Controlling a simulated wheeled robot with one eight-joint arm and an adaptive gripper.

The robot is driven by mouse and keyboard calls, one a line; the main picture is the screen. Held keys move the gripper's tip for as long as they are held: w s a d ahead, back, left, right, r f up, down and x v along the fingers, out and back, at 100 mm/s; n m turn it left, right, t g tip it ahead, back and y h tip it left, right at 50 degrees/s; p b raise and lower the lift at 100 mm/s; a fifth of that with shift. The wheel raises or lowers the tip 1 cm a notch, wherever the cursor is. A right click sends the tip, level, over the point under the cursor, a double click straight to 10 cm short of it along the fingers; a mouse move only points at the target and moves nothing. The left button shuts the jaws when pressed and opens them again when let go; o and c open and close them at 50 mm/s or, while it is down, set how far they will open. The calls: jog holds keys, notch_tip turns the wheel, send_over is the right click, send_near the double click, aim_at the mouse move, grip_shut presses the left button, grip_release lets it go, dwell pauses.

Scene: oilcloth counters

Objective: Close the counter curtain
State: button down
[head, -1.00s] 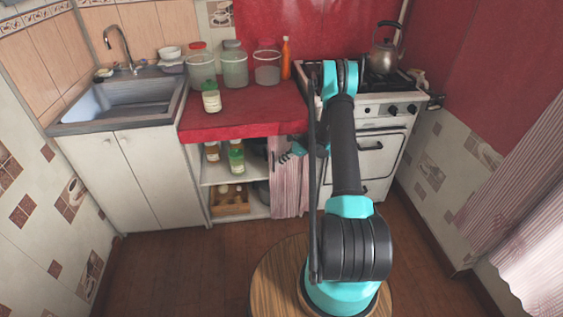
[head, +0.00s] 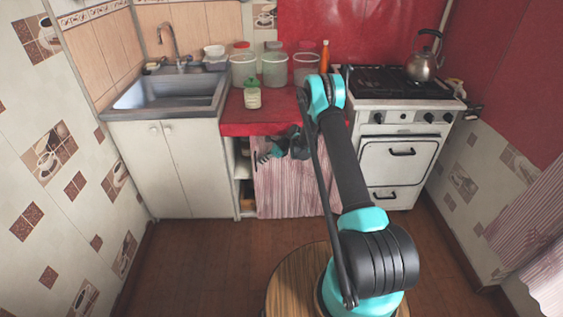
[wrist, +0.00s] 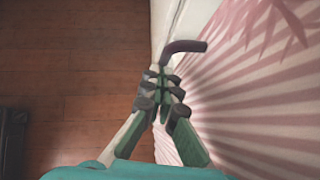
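The pink striped counter curtain (head: 292,190) hangs below the red counter in the head view, covering most of the shelf opening. A narrow gap shows at its left, by the sink cabinet. It fills the right of the wrist view (wrist: 260,100). My gripper (head: 263,157) is at the curtain's upper left part. In the wrist view my gripper (wrist: 164,84) has its fingers close together around the lower end of a dark bent handle (wrist: 186,46) beside the curtain. The exact contact is partly hidden by the fingers.
The open shelf (head: 243,165) shows in the gap. The sink cabinet (head: 172,170) stands left and the white stove (head: 400,160) right. Jars (head: 275,70) and a green-capped bottle (head: 252,98) stand on the red counter (head: 240,125). The floor in front is clear.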

jog(key=a, duration=1.3)
jog(key=shift+a, duration=0.2)
jog(key=shift+a, duration=0.1)
